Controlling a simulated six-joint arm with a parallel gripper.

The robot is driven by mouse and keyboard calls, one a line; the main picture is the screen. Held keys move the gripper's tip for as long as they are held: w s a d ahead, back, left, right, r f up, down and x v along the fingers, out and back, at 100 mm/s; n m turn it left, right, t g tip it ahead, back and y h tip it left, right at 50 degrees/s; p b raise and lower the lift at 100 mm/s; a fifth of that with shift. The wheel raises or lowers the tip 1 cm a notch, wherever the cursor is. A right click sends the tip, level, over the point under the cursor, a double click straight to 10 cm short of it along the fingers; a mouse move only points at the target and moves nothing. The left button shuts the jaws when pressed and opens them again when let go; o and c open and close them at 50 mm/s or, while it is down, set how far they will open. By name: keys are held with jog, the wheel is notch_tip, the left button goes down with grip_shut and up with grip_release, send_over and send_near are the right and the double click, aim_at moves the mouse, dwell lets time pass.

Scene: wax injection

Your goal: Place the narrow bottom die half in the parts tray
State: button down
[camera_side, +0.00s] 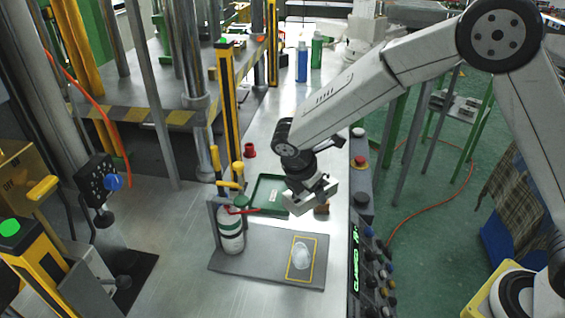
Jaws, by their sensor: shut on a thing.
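My gripper (312,190) is shut on a pale grey block, the die half (300,204), and holds it above the bench. The gripper body hides part of the block, so I cannot tell its exact shape. A dark green tray (262,187) lies flat on the bench just behind and to the left of the held block. A small white label or piece shows in the tray. The block and gripper cover the tray's right side in this view.
A grey plate (232,266) at the front holds a white and green bottle (231,230) and a yellow-outlined area with a clear round piece (301,255). A small brown block (322,209) stands by the gripper. A control panel (368,240) runs along the right edge.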

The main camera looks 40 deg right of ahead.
jog(key=shift+w+d+r+n+t+y, duration=0.2)
jog(key=shift+w+d+n+t, duration=0.15)
jog(key=shift+w+d+n, duration=0.45)
jog(key=shift+w+d+r+n+t+y, duration=0.15)
jog(key=shift+w+d+n+t, duration=0.3)
jog(key=shift+w+n, duration=0.55)
jog(key=shift+d, duration=0.1)
send_over(275, 192)
jog(key=s, duration=0.2)
jog(key=f, duration=0.5)
jog(key=a+f, duration=0.1)
jog(key=f, duration=0.2)
jog(key=shift+s+f, duration=0.15)
jog(key=shift+w+f, duration=0.55)
jog(key=shift+f, duration=0.05)
jog(key=shift+w, duration=0.1)
jog(key=shift+w+a+f, duration=0.1)
jog(key=shift+f, duration=1.65)
jog(key=shift+f, duration=0.1)
